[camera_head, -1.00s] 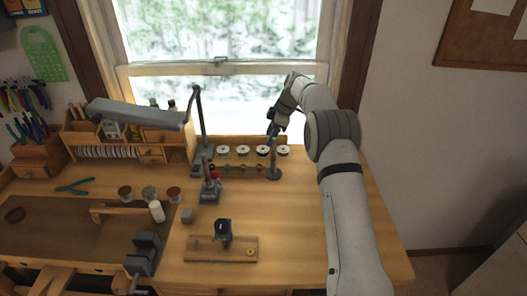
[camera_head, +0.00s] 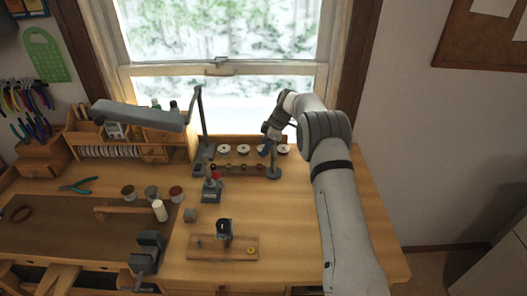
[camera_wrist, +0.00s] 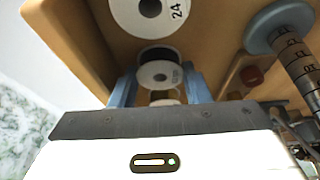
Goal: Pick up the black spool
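A row of several spools with white faces stands at the back of the bench, below the window; one is the leftmost spool (camera_head: 224,149). My gripper (camera_head: 265,150) is low over the right part of this row. In the wrist view, my gripper's two blue fingers (camera_wrist: 161,88) are apart, on either side of a spool with a dark winding and white flange (camera_wrist: 160,74), which looks like the black spool. Gaps show between it and the fingers, and its lower part is hidden by the gripper body. A larger-looking white spool face marked 24 (camera_wrist: 150,12) is beside it.
A grey post (camera_head: 273,165) stands close to my gripper; a ringed rod (camera_wrist: 297,62) shows right of the fingers. A lamp (camera_head: 140,114) and a red-topped tool stand (camera_head: 211,185) are to the left. The bench's front right is clear.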

